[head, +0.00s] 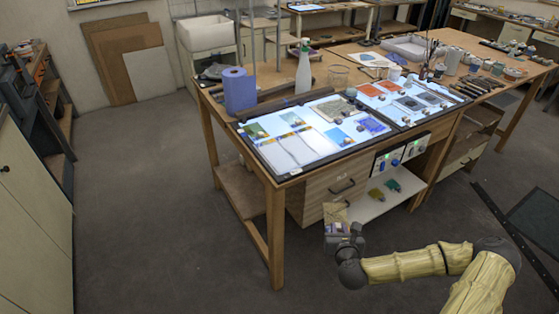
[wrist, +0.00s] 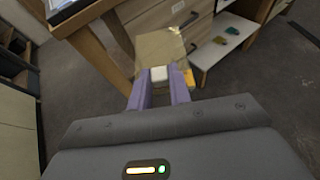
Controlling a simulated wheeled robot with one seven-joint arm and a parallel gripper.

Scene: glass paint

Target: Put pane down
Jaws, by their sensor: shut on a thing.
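My gripper (wrist: 160,88) is shut on a thin pane (wrist: 158,50), a tan, see-through sheet with a yellow patch at its lower right corner. A small white block shows between the purple fingers at the pane's near edge. In the head view the gripper (head: 338,228) and the pane (head: 335,211) are in front of the table, below the height of its top and near the drawer. The light table (head: 290,158) on the tabletop carries several coloured glass panes, with pale bare lit areas at its front left.
A blue paper roll (head: 239,90) and a white spray bottle (head: 303,68) stand behind the light table. The table's front leg (head: 275,235) is left of my gripper. A low white shelf (head: 372,205) holds green and yellow pieces. Open floor lies at left.

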